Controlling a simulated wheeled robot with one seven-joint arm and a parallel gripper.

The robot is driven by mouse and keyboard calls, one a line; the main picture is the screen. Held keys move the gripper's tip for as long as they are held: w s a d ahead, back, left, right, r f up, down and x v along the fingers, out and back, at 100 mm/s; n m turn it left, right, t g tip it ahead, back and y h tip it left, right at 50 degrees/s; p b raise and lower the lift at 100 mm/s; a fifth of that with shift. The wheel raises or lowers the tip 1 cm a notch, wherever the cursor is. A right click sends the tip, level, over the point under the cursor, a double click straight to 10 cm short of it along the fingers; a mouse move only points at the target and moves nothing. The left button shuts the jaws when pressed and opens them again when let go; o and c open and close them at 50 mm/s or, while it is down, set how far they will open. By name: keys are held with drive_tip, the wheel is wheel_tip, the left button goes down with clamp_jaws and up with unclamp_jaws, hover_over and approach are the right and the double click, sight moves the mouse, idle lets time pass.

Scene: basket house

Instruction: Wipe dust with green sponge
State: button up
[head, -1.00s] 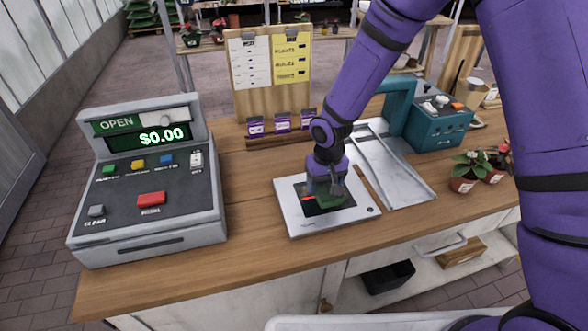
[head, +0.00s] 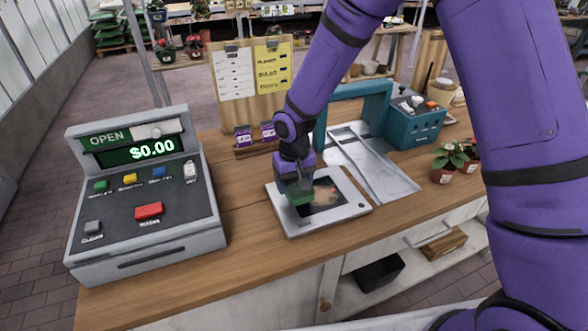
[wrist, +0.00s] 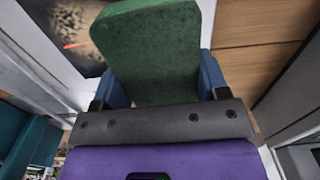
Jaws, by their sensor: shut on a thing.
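My gripper (head: 297,184) is shut on the green sponge (head: 300,197), and the sponge fills the space between the fingers in the wrist view (wrist: 155,50). In the head view the sponge is over the left part of a white-framed tablet (head: 352,207) with a dark screen, and it seems to touch the screen. A brownish dusty patch (head: 326,190) with an orange-red streak shows on the screen to the right of the sponge. Part of the patch also shows in the wrist view (wrist: 75,25). The screen under the sponge is hidden.
A grey cash register (head: 148,205) stands on the wooden counter (head: 240,235) at left. A metal tray (head: 375,165) and a teal machine (head: 415,122) are behind and right of the tablet. Potted plants (head: 443,170) are at right. A clipboard stand (head: 232,105) is behind.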

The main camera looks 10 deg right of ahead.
drive_tip(key=shift+d+r, duration=0.1)
drive_tip(key=shift+r, duration=2.3)
drive_tip(key=shift+f, duration=0.1)
